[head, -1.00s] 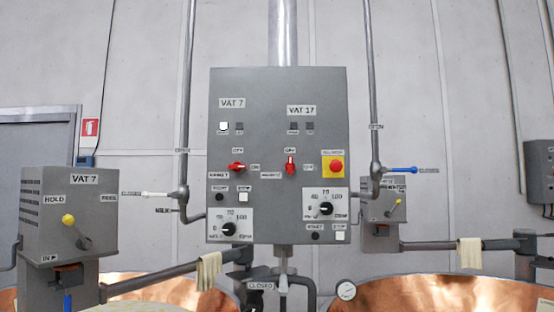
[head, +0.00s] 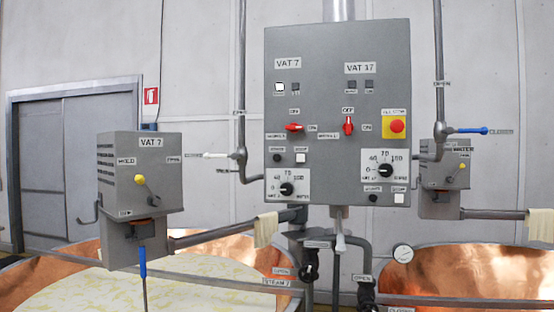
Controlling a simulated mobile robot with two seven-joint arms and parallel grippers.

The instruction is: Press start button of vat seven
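The grey control panel (head: 318,95) hangs in the middle of the head view. Its left half is labelled VAT 7. The small black button (head: 278,157) low in that half appears to be the start button, its label hard to read. A white button (head: 301,158), apparently stop, is right beside it. Above them the red VAT 7 switch (head: 294,127) lies horizontal. One VAT 7 lamp (head: 280,87) is white; the one beside it is dark. A dial (head: 287,189) sits below the buttons. Neither of my grippers is in view.
The VAT 17 half has its own black button (head: 373,198), white button (head: 399,198) and upright red switch (head: 348,125). A yellow-backed red emergency button (head: 397,125) is at right. A VAT 7 box (head: 150,170), copper vats (head: 460,268) and a rail (head: 200,272) stand in front.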

